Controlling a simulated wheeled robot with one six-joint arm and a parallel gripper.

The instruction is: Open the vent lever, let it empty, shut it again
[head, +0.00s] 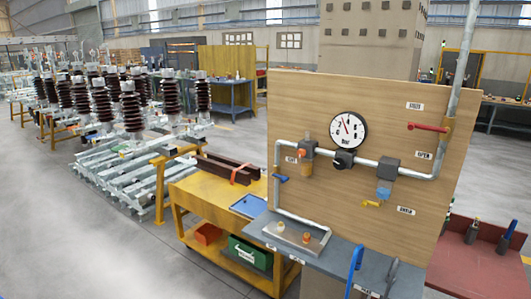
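A wooden panel (385,95) carries a grey pipe run with a round white gauge (348,130), its dark needle pointing up and slightly left. Three levers show. A red lever (428,127) lies roughly level at the right riser pipe, with a label above and an "OPEN" label below. A small yellow lever (371,203) sits below a blue-bodied fitting (384,188), near a small label (405,211). A blue lever (280,178) is on the left down pipe. The labels are too small for me to tell surely which lever is the vent. My gripper is not in view.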

